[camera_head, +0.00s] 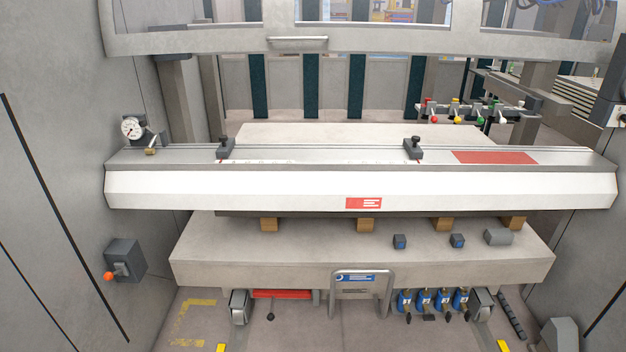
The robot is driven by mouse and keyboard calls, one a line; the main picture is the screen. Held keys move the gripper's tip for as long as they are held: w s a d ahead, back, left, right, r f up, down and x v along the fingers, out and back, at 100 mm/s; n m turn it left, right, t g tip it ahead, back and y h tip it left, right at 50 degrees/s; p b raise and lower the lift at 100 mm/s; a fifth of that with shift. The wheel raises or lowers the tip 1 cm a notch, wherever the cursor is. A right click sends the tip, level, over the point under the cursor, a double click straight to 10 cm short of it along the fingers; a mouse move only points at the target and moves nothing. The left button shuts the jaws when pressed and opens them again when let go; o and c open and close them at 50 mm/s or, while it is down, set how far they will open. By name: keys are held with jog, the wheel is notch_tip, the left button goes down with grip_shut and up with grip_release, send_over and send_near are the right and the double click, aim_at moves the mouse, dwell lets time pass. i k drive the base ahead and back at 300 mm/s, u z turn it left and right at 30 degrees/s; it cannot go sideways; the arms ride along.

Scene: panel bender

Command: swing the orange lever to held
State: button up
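The orange lever shows as a round orange knob (108,276) on a short arm. It sticks out to the left from a dark grey box (125,260) on the left wall, low in the view. Any marking for the held position is too small to read. My gripper is not in view, so its distance from the lever cannot be seen.
A wide white beam (300,190) crosses the machine above a pale table (230,255). A pressure gauge (132,128) stands at the beam's left end. A metal hoop frame (361,292) with a blue label stands low in front. The space before the lever box looks clear.

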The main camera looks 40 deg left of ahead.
aim_at(108, 276)
jog(key=u, duration=3.25)
jog(key=k, duration=1.3)
jog(key=z, duration=0.05)
jog(key=i, duration=0.95)
jog(key=z, duration=0.75)
jog(key=i, duration=1.7)
jog(key=u, duration=0.7)
jog(key=i, duration=1.05)
jog(key=u, duration=0.9)
